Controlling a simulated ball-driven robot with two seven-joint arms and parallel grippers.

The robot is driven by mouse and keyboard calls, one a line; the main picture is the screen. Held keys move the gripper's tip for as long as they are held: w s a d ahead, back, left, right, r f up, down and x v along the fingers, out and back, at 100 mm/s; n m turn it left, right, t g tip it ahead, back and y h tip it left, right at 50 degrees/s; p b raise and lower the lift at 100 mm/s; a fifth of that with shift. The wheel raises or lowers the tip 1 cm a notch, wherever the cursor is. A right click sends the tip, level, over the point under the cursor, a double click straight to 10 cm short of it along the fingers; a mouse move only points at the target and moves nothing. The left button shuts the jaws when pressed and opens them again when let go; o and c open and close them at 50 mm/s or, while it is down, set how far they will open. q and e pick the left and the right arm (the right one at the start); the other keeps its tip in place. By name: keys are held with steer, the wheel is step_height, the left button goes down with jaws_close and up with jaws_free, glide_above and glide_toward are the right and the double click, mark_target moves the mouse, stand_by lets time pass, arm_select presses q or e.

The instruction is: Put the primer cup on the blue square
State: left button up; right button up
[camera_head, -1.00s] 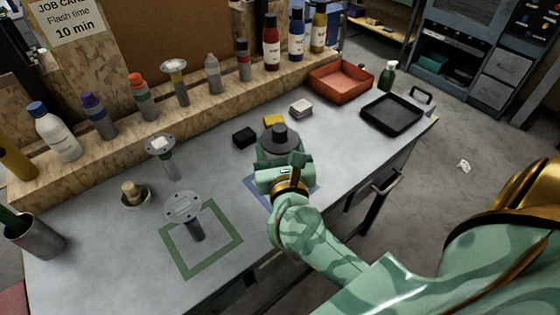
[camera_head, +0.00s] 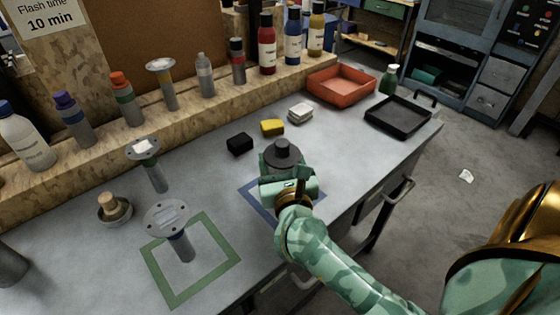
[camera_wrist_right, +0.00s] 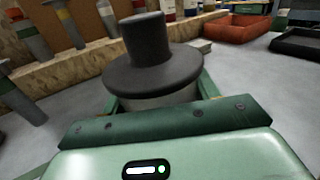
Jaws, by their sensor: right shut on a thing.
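The primer cup, as I take it, is a grey cup with a dark brimmed lid and a short dark spout on top (camera_head: 281,153). It also shows large in the right wrist view (camera_wrist_right: 150,62). My right gripper (camera_head: 283,167) is shut around its body, with one green finger on each side in the right wrist view (camera_wrist_right: 160,98). The cup looks upright. The blue square (camera_head: 256,203) is an outline on the bench, partly hidden under my gripper and forearm. The cup is over or near its far part; I cannot tell whether its base touches the bench. My left gripper is out of view.
A green square outline (camera_head: 162,277) holds a flanged stand (camera_head: 184,247). Another flanged stand (camera_head: 156,177) and a brush pot (camera_head: 113,208) are left. Black (camera_head: 239,144), yellow (camera_head: 272,127) and white (camera_head: 300,113) blocks lie behind. A red tray (camera_head: 340,84) and black tray (camera_head: 397,116) are right.

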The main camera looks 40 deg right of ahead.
steer(key=shift+f, duration=0.25)
steer(key=o, duration=1)
steer(key=shift+c, duration=0.2)
steer(key=shift+r, duration=0.1)
steer(key=shift+r, duration=0.2)
steer(key=v, duration=1.2)
